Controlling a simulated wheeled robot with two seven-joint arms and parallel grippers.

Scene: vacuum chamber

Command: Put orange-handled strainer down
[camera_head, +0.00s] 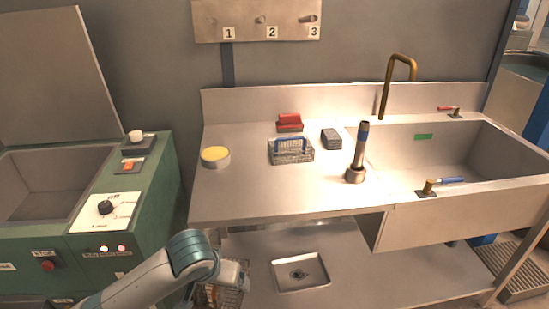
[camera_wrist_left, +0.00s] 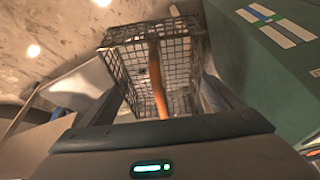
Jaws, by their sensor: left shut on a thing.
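The strainer is a dark wire-mesh basket (camera_wrist_left: 128,62) with an orange handle (camera_wrist_left: 157,82), held in front of my left wrist camera. My left gripper (camera_wrist_left: 160,104) is shut on the strainer at its handle. In the head view my left gripper (camera_head: 238,273) is low, in front of the sink table's lower shelf. Part of the mesh strainer (camera_head: 215,297) shows beneath it, mostly hidden by my arm and the frame edge. I cannot tell whether the basket touches anything below. My right gripper is not in view.
A green machine (camera_head: 160,215) with an open tank stands left. The metal sink table (camera_head: 250,200) carries a yellow-topped round tin (camera_head: 216,158), a blue-handled brush (camera_head: 291,150), red and grey blocks and an upright tool (camera_head: 357,155). Its lower shelf (camera_head: 370,270) has a square drain tray (camera_head: 300,273).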

